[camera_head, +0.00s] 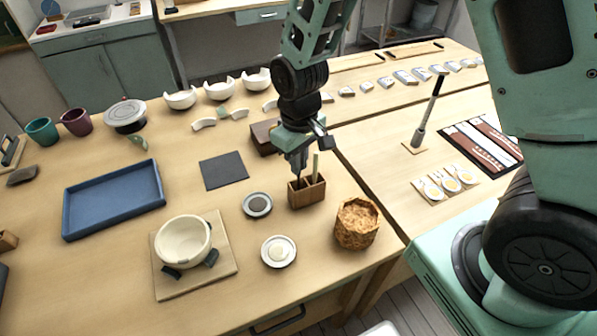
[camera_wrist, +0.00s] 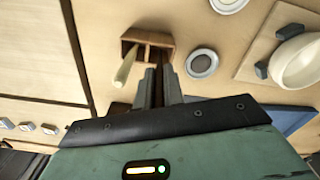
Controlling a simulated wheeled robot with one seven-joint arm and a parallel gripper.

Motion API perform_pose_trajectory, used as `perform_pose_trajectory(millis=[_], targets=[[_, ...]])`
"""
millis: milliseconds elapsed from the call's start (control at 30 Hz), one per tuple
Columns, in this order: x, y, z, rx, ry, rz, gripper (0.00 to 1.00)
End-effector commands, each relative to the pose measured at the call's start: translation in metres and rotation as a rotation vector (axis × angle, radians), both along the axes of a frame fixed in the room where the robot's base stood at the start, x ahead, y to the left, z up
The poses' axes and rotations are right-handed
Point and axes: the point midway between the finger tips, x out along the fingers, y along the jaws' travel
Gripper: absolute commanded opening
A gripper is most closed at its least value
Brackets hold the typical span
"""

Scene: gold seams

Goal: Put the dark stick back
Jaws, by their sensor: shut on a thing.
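My gripper (camera_head: 299,168) is shut on the dark stick (camera_head: 297,182), just above a small wooden holder (camera_head: 308,195) with two compartments. Only a short dark length of the stick shows below the fingers, pointing down at the left compartment; whether its tip is inside I cannot tell. A pale stick (camera_head: 316,165) stands in the right compartment. In the wrist view, my gripper (camera_wrist: 158,72) reaches to the holder (camera_wrist: 133,36), and the pale stick (camera_wrist: 125,68) leans out beside the fingers. The fingers hide most of the dark stick there.
A cork-coloured pot (camera_head: 356,224) stands right of the holder. Two small dishes, one with dark contents (camera_head: 257,205) and one with pale contents (camera_head: 278,251), lie to its left. A brown block (camera_head: 264,138) sits behind. A cream bowl (camera_head: 183,241) is on a board farther left.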

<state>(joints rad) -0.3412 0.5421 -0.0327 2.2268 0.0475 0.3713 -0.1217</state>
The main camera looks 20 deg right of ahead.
Motion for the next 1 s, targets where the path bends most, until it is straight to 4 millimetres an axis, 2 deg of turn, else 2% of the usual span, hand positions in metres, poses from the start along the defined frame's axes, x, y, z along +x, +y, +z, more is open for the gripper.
perform_pose_trajectory(millis=[233,667,700,767,1000], targets=[[-0.001,0.000,-0.034,-0.002,0.004,0.001,0.00],[0.000,0.000,-0.041,0.000,0.001,0.001,0.00],[0.000,0.000,-0.041,0.000,0.001,0.001,0.15],[0.000,0.000,-0.040,0.000,0.001,0.001,0.32],[0.000,0.000,-0.040,0.000,0.001,0.001,0.32]])
